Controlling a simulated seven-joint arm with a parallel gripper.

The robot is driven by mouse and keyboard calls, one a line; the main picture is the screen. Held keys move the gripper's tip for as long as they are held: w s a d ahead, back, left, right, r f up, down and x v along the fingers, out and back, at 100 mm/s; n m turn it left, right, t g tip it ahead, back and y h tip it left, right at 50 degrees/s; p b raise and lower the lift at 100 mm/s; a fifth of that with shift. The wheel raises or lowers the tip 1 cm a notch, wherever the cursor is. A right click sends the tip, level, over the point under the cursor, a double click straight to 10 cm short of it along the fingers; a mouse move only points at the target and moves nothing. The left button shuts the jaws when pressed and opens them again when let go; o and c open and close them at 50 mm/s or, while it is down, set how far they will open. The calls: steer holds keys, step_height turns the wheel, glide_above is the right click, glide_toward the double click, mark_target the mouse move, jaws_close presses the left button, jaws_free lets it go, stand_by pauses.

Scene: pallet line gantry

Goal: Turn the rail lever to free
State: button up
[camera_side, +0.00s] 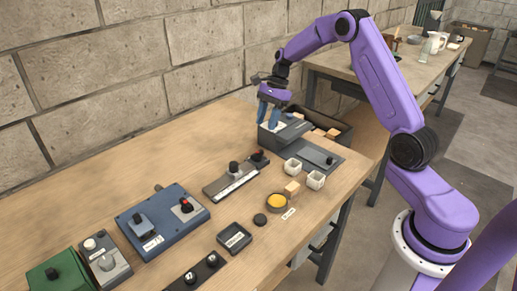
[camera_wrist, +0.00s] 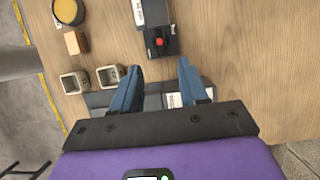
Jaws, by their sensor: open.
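My gripper (camera_side: 270,108) is open and empty, with blue fingers pointing down above the dark grey box (camera_side: 290,135) near the wall. In the wrist view the two fingertips (camera_wrist: 159,67) are well apart. A long grey plate (camera_side: 222,184) has a black upright knob and a white label. A black block with a red knob (camera_side: 258,158) adjoins its end; this block also shows in the wrist view (camera_wrist: 160,43), ahead of the fingers. I cannot read the labels, so I cannot tell for sure which of these is the rail lever.
Two white cups (camera_side: 292,165) (camera_side: 316,179), a wooden block (camera_side: 291,188) and a yellow-filled dish (camera_side: 276,202) stand near the table's front edge. A blue panel (camera_side: 162,222) lies farther left. A dark bin (camera_side: 335,133) with wooden pieces sits behind the grey box. Bare tabletop lies along the wall.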

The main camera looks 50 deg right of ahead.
mark_target(257, 152)
steer(key=x, duration=1)
steer(key=shift+f, duration=0.25)
jaws_close()
